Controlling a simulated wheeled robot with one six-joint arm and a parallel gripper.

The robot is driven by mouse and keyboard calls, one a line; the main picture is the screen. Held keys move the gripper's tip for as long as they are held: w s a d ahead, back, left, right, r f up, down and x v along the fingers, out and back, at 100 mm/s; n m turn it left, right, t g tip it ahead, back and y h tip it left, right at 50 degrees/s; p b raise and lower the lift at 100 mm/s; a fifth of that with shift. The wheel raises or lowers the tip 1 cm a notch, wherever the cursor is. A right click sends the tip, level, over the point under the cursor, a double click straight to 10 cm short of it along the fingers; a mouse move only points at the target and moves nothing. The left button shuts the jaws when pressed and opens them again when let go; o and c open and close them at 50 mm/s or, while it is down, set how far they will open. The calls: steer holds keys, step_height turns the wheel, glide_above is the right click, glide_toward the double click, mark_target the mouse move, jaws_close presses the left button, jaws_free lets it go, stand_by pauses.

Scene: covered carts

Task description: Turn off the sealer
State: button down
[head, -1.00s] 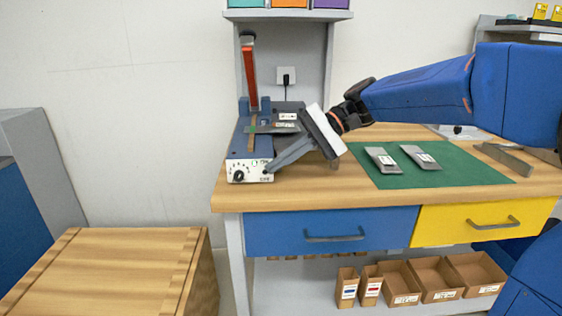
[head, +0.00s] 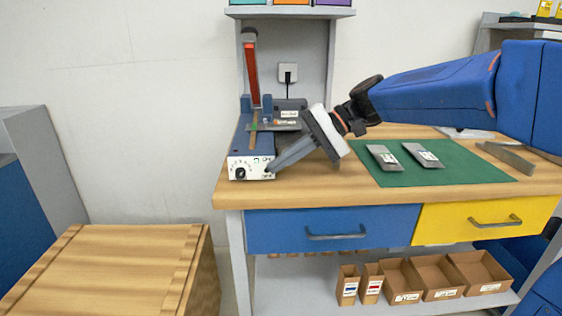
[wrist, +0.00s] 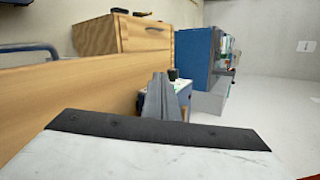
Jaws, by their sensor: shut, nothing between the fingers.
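The sealer (head: 240,143) stands at the left end of the wooden bench, a blue machine with its red-edged arm (head: 253,75) raised. Its white front panel (head: 251,162) carries a black knob (head: 240,173) at the lower left and a small green mark near the middle. My gripper (head: 270,168) is shut and empty, its tips at the right side of the panel. The tips hide part of the panel, and I cannot tell whether they touch it. In the wrist view the shut fingers (wrist: 159,92) point toward the sealer (wrist: 184,92), partly hiding it.
A green mat (head: 430,172) with two grey pouches lies on the bench (head: 300,190) to the right. A blue drawer (head: 270,232) and a yellow drawer (head: 440,230) sit below. A wooden crate (head: 110,265) stands front left. A wall socket (head: 288,72) is behind.

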steer(key=shift+s+f+n+t, duration=0.25)
steer(key=shift+s+n+t, duration=0.1)
steer(key=shift+n+t, duration=0.45)
steer(key=shift+s+f+n+t, duration=0.2)
steer(key=shift+f+n+t, duration=0.2)
steer(key=shift+n+t, duration=0.5)
steer(key=shift+w, duration=0.15)
steer(key=shift+w+r, duration=0.35)
steer(key=shift+w, duration=0.25)
